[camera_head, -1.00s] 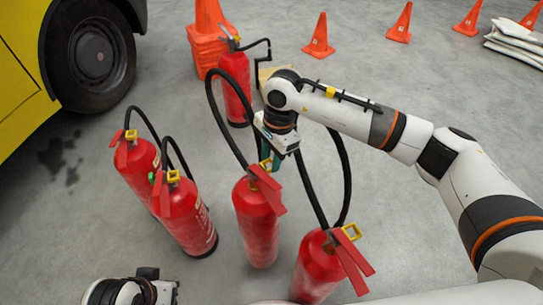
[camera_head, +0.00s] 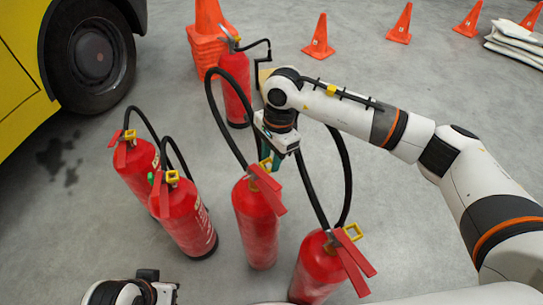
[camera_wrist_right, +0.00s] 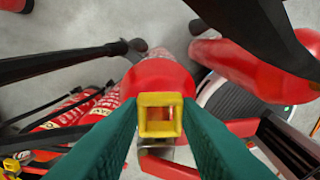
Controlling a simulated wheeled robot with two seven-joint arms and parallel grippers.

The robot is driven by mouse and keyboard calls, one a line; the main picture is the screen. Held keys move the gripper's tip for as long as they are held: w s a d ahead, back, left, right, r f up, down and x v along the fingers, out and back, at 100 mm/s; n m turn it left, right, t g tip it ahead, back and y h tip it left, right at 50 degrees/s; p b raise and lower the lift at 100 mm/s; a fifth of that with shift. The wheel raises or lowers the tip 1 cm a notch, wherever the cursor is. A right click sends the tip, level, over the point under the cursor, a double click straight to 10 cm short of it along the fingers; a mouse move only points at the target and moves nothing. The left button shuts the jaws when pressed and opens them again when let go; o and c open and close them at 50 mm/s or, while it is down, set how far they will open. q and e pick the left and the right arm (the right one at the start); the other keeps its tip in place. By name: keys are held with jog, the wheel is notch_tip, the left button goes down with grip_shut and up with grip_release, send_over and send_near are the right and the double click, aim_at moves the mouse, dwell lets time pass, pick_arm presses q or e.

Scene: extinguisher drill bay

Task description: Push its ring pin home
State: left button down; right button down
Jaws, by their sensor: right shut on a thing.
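In the head view, a red extinguisher (camera_head: 255,225) stands upright at the centre, with a red lever and a black hose. My right gripper (camera_head: 271,160) points down at its head. In the right wrist view, the square yellow ring pin (camera_wrist_right: 160,99) sits between the two green fingers of my right gripper (camera_wrist_right: 160,125), which are shut on it. The extinguisher's red body (camera_wrist_right: 150,75) lies beyond the ring. How deep the pin sits cannot be seen. Part of my left arm, perhaps the gripper (camera_head: 150,290), shows at the bottom left; its fingers are hidden.
Other red extinguishers stand close by: one at front right (camera_head: 318,265), two at left (camera_head: 185,220) (camera_head: 135,170), and one behind (camera_head: 236,85). Orange cones (camera_head: 319,38), a yellow vehicle (camera_head: 20,80) and white folded sheets (camera_head: 515,42) lie farther back.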

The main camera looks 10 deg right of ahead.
pick_arm(q)
jog(key=shift+w+f, duration=0.15)
jog(key=shift+w+d, duration=0.1)
jog(key=shift+w, duration=0.15)
dwell(0.8)
jog(key=shift+w+d+r+t+b, duration=0.15)
jog(key=shift+w+t+b, duration=0.05)
jog(key=shift+w+t, duration=0.2)
jog(key=shift+w+d+r+t+b, duration=0.1)
jog(key=shift+w+t+b, duration=0.15)
jog(key=shift+w, duration=0.25)
jog(key=shift+w, duration=0.15)
dwell(0.3)
jog(key=shift+w+d+r+t+h, duration=0.1)
jog(key=shift+w+d+t+h, duration=0.2)
jog(key=shift+w+t, duration=0.25)
jog(key=shift+w+r, duration=0.1)
jog(key=shift+w, duration=0.1)
jog(key=shift+w, duration=0.1)
dwell(0.3)
